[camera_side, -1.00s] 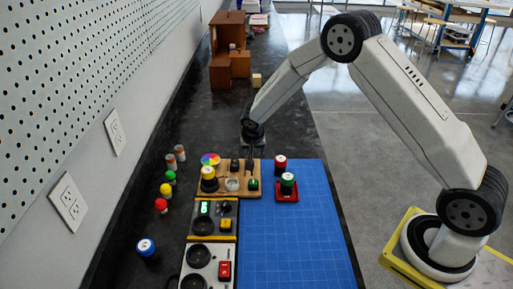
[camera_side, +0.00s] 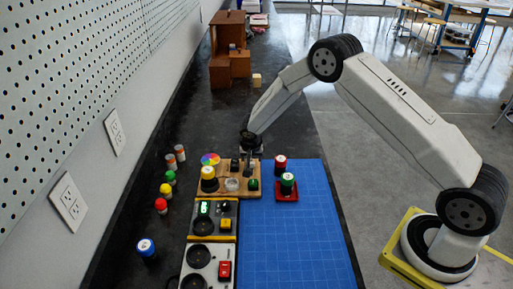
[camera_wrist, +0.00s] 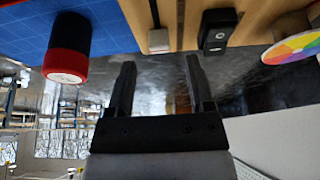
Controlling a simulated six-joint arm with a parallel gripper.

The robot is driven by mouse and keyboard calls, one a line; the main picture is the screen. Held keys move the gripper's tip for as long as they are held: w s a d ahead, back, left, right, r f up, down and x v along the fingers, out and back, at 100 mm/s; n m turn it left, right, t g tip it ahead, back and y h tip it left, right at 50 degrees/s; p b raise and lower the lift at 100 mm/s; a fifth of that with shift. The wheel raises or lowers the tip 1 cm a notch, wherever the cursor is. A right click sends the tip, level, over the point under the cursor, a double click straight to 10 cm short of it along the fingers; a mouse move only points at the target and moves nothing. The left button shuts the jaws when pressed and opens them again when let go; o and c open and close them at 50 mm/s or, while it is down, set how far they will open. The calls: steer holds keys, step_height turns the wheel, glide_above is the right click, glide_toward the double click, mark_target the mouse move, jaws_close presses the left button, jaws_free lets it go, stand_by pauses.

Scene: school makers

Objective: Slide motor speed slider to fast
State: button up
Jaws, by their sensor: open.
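My gripper (camera_side: 248,168) is open and empty, low over the far right part of the wooden board (camera_side: 222,173) in the side view. In the wrist view, my gripper (camera_wrist: 160,62) has its two dark fingers apart, pointing toward the board's edge (camera_wrist: 270,15). A small pale knob (camera_wrist: 158,41) sits by a narrow dark slot in the board and lines up with the gap between the fingers; it may be the motor speed slider. No speed marking is readable. In the side view my fingers hide the slider area.
The blue mat (camera_side: 295,245) is mostly clear.

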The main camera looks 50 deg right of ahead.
mark_target(251, 162)
steer(key=shift+x, duration=1.8)
jaws_close()
